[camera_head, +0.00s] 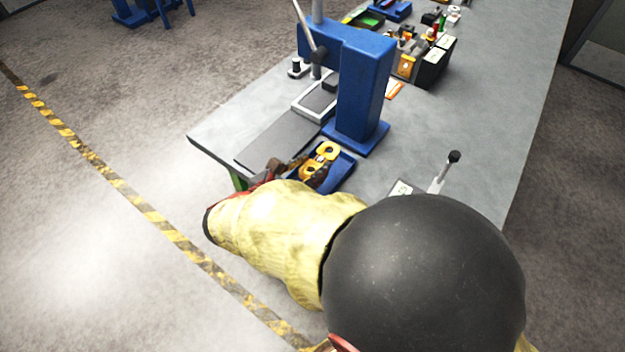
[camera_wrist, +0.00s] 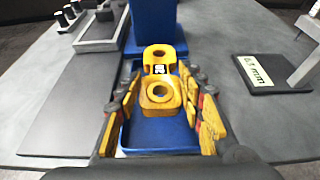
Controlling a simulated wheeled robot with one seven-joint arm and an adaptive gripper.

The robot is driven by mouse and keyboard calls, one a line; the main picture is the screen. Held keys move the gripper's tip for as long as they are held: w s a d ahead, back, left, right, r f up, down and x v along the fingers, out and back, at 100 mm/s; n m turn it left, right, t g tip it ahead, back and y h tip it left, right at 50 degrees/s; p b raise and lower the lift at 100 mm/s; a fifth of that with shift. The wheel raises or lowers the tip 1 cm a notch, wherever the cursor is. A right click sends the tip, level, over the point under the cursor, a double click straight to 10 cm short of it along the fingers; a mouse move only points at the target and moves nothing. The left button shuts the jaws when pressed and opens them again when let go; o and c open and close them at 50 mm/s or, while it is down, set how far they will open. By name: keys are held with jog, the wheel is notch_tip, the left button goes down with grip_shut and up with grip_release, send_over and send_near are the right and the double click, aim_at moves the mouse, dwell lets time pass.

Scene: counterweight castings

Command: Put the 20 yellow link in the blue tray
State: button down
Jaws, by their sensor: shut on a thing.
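The yellow link (camera_wrist: 156,103) has two round holes and a white label that seems to read 20. My gripper (camera_wrist: 163,84) is shut on it, one finger on each side. The link is over the blue tray (camera_wrist: 160,136), within its outline; I cannot tell whether it touches the tray floor. In the head view the link (camera_head: 327,148) shows between the fingers of my gripper (camera_head: 302,169), over the blue tray (camera_head: 345,172). My arm hides part of the tray there.
A blue press (camera_head: 362,90) stands right behind the tray. A dark grey mat (camera_head: 272,140) lies to the left. A lever (camera_head: 443,172) and a label plate (camera_wrist: 262,74) are at the right. Bins of parts (camera_head: 430,62) stand farther back.

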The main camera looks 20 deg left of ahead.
jog(key=shift+f+b, duration=1)
jog(key=shift+f, duration=1.5)
jog(key=shift+f, duration=0.25)
jog(key=shift+f, duration=0.15)
jog(key=c, duration=1.6)
grip_release()
jog(key=shift+s+d+f, duration=0.1)
jog(key=shift+o, duration=0.9)
jog(key=shift+f, duration=0.2)
jog(key=shift+d, duration=0.1)
jog(key=shift+r, duration=0.3)
jog(key=p+v, duration=0.3)
jog(key=v, duration=0.9)
jog(key=shift+r+p, duration=0.35)
